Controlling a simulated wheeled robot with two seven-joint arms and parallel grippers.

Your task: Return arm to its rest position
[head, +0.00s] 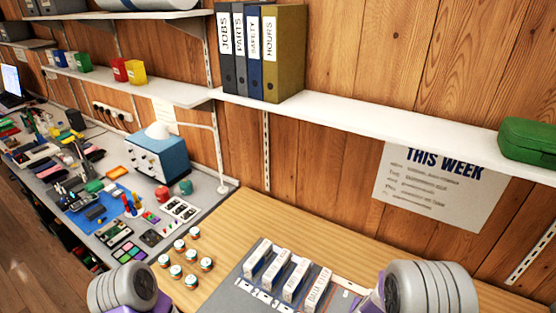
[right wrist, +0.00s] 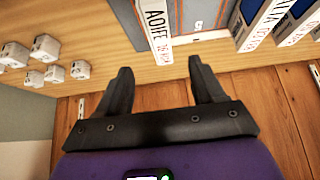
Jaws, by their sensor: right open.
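My right arm (head: 425,290) comes in at the bottom right of the head view, where its gripper is out of frame. In the right wrist view my right gripper (right wrist: 162,68) is open, with its two black fingers apart and nothing held between them. A white label reading AOIFE (right wrist: 157,35) lies beyond the gap between the fingers. My left arm (head: 120,288) shows at the bottom left of the head view, and its gripper is not visible.
A cluttered workbench (head: 75,180) extends left. Shelves (head: 345,122) with binders (head: 285,50) and a green case (head: 528,140) hang above.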

